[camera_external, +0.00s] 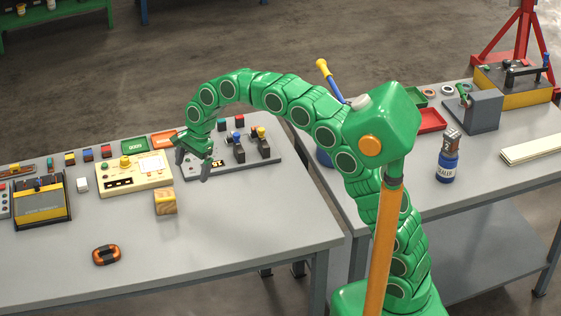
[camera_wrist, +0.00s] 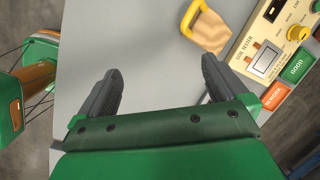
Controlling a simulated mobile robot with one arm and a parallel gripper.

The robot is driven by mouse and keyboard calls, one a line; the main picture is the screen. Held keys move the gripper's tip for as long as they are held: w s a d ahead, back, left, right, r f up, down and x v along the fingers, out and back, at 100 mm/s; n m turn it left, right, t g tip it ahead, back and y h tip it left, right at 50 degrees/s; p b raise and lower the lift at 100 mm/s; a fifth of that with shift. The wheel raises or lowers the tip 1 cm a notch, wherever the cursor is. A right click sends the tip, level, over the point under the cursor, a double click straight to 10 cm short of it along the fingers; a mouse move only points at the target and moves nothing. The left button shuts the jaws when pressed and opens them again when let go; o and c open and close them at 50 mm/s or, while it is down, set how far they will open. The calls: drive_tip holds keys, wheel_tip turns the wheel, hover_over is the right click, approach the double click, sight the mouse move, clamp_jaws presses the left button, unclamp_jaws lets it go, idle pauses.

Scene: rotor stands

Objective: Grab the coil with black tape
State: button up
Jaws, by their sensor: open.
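An orange coil with black bands (camera_external: 106,254), likely black tape, lies on the front left of the left grey table in the external view. My gripper (camera_external: 192,168) hangs above the back right of that table, far to the right of and behind the coil. Its two dark fingers are spread apart with nothing between them, as the wrist view also shows (camera_wrist: 160,68). The coil is not in the wrist view.
A box with a yellow front (camera_external: 42,203) stands at left. The table front is mostly clear.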

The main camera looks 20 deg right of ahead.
drive_tip(key=s+a+f+m, duration=0.1)
drive_tip(key=a+f, duration=0.1)
drive_tip(key=a, duration=0.5)
drive_tip(key=s+a+f+m, duration=0.1)
drive_tip(key=a+f, duration=0.2)
drive_tip(key=a, duration=0.4)
drive_tip(key=m+y, duration=0.2)
drive_tip(key=m, duration=0.1)
approach(105, 249)
drive_tip(key=shift+s+a+f, duration=0.25)
drive_tip(key=shift+s+a, duration=0.15)
drive_tip(key=shift+s, duration=0.2)
drive_tip(key=shift+s+a+f+g, duration=0.15)
drive_tip(key=shift+a+f+g, duration=0.15)
drive_tip(key=shift+f, duration=0.05)
drive_tip(key=shift+x, duration=3.6)
drive_tip(key=shift+d+f, duration=0.1)
drive_tip(key=shift+d, duration=0.1)
drive_tip(key=shift+c, duration=0.3)
drive_tip(key=c, duration=1.3)
drive_tip(key=shift+c, duration=0.2)
